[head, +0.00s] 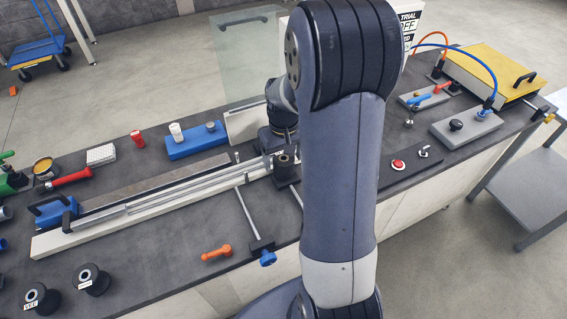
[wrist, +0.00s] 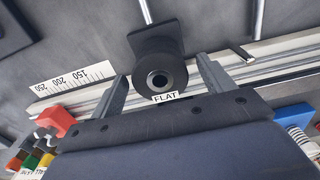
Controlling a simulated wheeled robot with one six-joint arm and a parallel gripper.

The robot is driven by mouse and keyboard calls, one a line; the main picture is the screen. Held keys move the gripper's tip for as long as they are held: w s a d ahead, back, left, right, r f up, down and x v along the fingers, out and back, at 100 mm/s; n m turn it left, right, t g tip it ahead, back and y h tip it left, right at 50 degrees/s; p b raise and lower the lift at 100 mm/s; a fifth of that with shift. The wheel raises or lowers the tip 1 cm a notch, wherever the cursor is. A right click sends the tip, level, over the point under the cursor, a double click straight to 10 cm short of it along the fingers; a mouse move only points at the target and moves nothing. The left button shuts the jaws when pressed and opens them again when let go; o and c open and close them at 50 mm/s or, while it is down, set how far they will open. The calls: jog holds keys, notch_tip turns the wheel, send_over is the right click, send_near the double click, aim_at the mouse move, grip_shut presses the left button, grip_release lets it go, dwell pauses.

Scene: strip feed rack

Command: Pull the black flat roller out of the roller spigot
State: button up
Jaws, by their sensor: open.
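The black flat roller (wrist: 163,71), with a white FLAT label on its rim and a round bore facing the camera, shows in the wrist view. It sits against a black block (wrist: 150,38) with a metal rod behind it; the spigot itself is not clearly seen. My gripper (wrist: 163,72) is open, with one grey finger on each side of the roller. A gap shows at the left finger; contact at the right finger cannot be told. In the head view my arm hides the fingers; a dark holder (head: 286,176) stands beside the rail there.
A long metal rail (head: 160,207) with a scale runs beside the roller. Two black rollers (head: 93,280), one labelled VEE (head: 40,298), stand at the front left. An orange handle (head: 217,252) lies on the bench near a clamp rod (head: 248,215). A clear panel (head: 247,60) stands behind.

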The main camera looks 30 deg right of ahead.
jog(key=shift+f, duration=1.2)
jog(key=shift+c, duration=0.6)
jog(key=c, duration=1.1)
